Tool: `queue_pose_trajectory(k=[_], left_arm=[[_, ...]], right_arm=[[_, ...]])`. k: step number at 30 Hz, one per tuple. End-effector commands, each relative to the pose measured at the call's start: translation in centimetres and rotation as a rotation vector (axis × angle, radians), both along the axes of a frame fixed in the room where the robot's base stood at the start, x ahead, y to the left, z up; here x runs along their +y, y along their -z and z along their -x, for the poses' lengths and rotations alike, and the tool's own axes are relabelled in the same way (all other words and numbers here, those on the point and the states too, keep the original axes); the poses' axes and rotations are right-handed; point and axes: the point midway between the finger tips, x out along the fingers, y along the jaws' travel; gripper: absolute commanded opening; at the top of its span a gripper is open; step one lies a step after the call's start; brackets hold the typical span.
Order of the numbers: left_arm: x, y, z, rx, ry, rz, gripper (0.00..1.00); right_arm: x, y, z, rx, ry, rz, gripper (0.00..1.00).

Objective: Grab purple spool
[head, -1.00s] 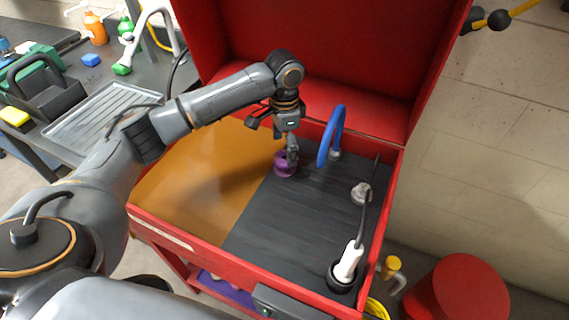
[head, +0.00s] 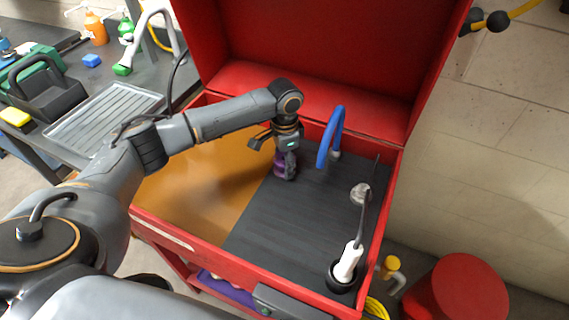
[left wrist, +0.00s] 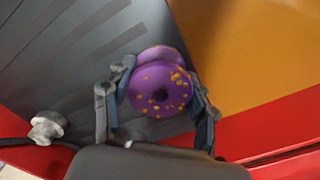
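The purple spool (left wrist: 159,88) has yellow speckles and a dark centre hole. It stands on the dark grey half of the red box's work surface, by the edge of the orange half. In the head view the spool (head: 279,164) is partly hidden by my left gripper (head: 284,172), which is down over it. In the left wrist view my left gripper's fingers (left wrist: 160,68) are on either side of the spool, with the fingertips close to its sides. They look open around it; contact is hard to make out. My right gripper is not in view.
A blue hoop (head: 330,138) stands just right of the gripper. A grey knob (head: 360,193) and a white-handled tool (head: 348,262) in a dark holder are further right. Red walls (head: 300,60) rise behind. The orange panel (head: 200,195) left of the spool is clear.

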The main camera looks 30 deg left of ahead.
Motion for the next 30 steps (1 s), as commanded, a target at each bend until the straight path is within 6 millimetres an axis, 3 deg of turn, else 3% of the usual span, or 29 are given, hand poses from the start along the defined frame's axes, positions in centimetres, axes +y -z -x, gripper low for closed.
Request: queue_pose_trajectory(k=[1,7,22,30], left_arm=[[0.0,0.0,0.0,0.000,0.000,0.000,0.39],[0.0,0.0,0.0,0.000,0.000,0.000,0.00],[0.0,-0.4,-0.1,-0.003,0.000,0.001,0.00],[-0.1,-3.2,-0.2,-0.006,0.000,0.004,0.00]], right_arm=[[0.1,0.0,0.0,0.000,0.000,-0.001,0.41],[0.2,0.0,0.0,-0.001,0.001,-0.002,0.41],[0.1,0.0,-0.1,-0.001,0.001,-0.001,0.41],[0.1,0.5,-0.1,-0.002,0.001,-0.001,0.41]])
